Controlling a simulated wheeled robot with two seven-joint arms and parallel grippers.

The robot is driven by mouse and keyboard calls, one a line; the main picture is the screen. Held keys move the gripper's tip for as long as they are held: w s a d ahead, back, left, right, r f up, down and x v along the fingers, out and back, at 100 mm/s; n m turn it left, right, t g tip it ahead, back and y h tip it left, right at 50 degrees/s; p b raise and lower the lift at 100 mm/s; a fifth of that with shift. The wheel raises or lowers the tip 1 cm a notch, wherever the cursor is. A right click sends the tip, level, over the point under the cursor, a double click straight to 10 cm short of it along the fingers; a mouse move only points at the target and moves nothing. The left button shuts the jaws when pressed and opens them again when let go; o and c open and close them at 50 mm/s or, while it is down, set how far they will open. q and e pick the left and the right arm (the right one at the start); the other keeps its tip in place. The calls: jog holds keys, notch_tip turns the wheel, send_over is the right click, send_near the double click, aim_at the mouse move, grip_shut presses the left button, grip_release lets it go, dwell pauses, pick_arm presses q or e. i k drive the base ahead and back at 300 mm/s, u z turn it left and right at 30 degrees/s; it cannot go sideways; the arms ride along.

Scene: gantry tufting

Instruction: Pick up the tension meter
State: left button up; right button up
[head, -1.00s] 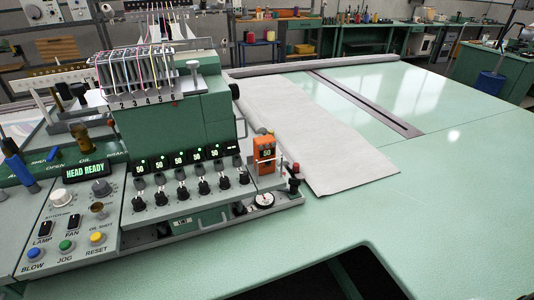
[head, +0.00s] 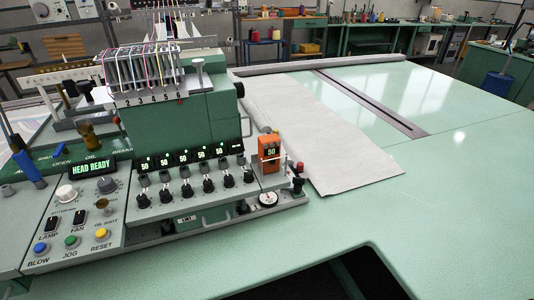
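The tension meter (head: 269,152) looks to be the small orange handheld unit with a lit green display reading 50. It stands upright at the right end of the green tufting head's front ledge, beside a small red-topped post. Its lower end sits close to the ledge, and I cannot tell how it is held there. Neither of my grippers shows in the head view.
The tufting head (head: 180,115) has a row of black knobs and green displays. A control panel (head: 75,215) with coloured buttons is at the left. White cloth (head: 320,140) lies on the green table (head: 450,210), whose right side is clear. A dark cutout (head: 370,270) opens at the front.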

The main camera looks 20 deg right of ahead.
aim_at(269, 146)
jog(key=z, duration=0.4)
jog(key=k, duration=0.75)
jog(key=z, duration=1.35)
